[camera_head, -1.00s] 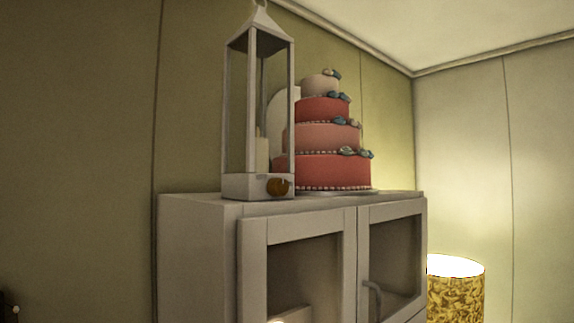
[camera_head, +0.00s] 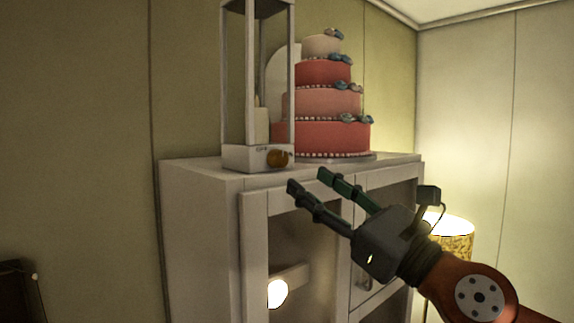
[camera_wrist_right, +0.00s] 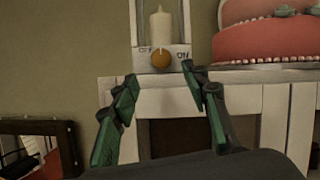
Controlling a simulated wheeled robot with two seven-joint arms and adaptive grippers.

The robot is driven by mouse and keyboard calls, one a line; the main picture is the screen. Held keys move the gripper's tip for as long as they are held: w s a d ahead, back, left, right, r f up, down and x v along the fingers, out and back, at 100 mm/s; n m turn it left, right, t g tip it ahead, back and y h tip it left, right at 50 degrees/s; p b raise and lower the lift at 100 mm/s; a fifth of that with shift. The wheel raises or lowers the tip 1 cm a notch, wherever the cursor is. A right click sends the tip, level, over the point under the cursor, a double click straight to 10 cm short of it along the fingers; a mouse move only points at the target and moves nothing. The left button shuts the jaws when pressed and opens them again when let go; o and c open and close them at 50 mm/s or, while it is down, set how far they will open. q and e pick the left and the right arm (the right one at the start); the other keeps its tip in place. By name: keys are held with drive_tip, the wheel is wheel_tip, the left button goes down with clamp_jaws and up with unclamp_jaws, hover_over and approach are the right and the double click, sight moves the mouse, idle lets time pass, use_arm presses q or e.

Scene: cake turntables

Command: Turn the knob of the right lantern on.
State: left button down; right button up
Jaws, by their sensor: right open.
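A tall white lantern (camera_head: 232,158) with a candle inside stands on top of a white cabinet, at its front edge. Its round orange-brown knob (camera_head: 278,158) sits on the front of the lantern's base. In the right wrist view the knob (camera_wrist_right: 161,59) shows between my fingertips, farther off, with small lettering on both sides. My right gripper (camera_head: 308,180) is open and empty, just below and in front of the lantern base, apart from the knob. My left gripper is not in view. Only one lantern shows.
A tiered pink and red cake (camera_head: 322,138) stands on the white cabinet (camera_head: 200,200) right of the lantern. The cabinet has glass doors; a bright light shows at one. A lit patterned lamp (camera_head: 455,235) stands at right. A dark framed object (camera_wrist_right: 40,140) is low at left.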

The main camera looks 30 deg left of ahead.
sight(283, 161)
drive_tip(key=p+x, duration=0.3)
drive_tip(key=x, duration=0.3)
drive_tip(key=shift+w+a+r+p, duration=0.1)
drive_tip(key=shift+a+p, duration=0.1)
drive_tip(key=shift+p, duration=0.1)
drive_tip(key=shift+w+a+r+p, duration=0.1)
drive_tip(key=shift+w+a+p, duration=0.25)
drive_tip(key=shift+a, duration=0.15)
drive_tip(key=shift+c, duration=0.4)
clamp_jaws()
drive_tip(key=shift+s+m+t+h+b, duration=0.25)
drive_tip(key=shift+m+t+b, duration=0.45)
drive_tip(key=shift+m, duration=0.4)
drive_tip(key=m, duration=0.2)
drive_tip(key=shift+m+t+h+b, duration=0.25)
drive_tip(key=shift+m+t+b, duration=0.05)
drive_tip(key=shift+t, duration=0.1)
drive_tip(key=shift+m+t+h, duration=0.3)
drive_tip(key=shift+m, duration=0.4)
drive_tip(key=shift+r, duration=0.1)
